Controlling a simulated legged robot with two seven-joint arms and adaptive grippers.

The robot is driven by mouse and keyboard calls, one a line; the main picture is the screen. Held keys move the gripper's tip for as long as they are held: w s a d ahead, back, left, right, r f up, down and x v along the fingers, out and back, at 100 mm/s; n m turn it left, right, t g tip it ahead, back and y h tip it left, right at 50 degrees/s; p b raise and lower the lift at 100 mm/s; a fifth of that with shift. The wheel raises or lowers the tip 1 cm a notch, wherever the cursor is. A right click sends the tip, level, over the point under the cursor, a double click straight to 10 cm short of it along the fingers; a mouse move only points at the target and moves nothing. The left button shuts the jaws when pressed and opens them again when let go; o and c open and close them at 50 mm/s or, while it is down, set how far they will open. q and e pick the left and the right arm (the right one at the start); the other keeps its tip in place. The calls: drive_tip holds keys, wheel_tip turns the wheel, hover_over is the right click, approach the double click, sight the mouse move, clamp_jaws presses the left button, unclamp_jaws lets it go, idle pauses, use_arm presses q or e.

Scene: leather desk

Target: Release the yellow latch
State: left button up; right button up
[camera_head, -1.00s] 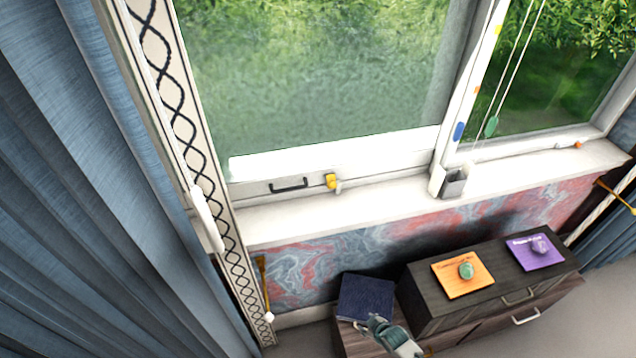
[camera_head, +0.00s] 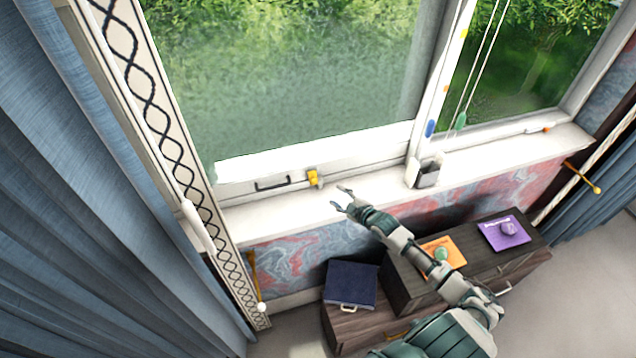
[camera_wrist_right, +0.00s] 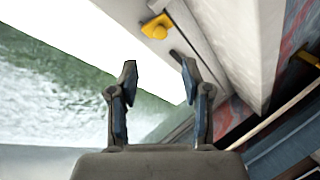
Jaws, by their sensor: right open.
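The yellow latch (camera_head: 313,178) sits on the lower rail of the window frame, to the right of a dark handle (camera_head: 272,184). It also shows in the right wrist view (camera_wrist_right: 157,27), beyond the fingertips and a little left of the gap between them. My right gripper (camera_head: 339,198) is over the window sill, to the right of and slightly below the latch, apart from it. In the wrist view its two fingers (camera_wrist_right: 160,78) are spread with nothing between them. My left gripper is not in view.
The white sill (camera_head: 385,187) is mostly clear, with a grey box (camera_head: 428,172) to the right. Below stands a dark drawer unit (camera_head: 410,290) with orange (camera_head: 436,245) and purple (camera_head: 497,235) cards, beside a dark blue box (camera_head: 351,283). A blue curtain (camera_head: 70,220) hangs at the left.

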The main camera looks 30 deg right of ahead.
sight(317, 182)
drive_tip(key=b+x, duration=0.1)
drive_tip(key=x, duration=1)
drive_tip(key=shift+w+a+b, duration=0.2)
drive_tip(key=shift+w+b, duration=0.05)
drive_tip(key=shift+b, duration=0.1)
drive_tip(key=shift+w+f, duration=0.15)
drive_tip(key=shift+w, duration=0.25)
drive_tip(key=shift+d, duration=0.1)
clamp_jaws()
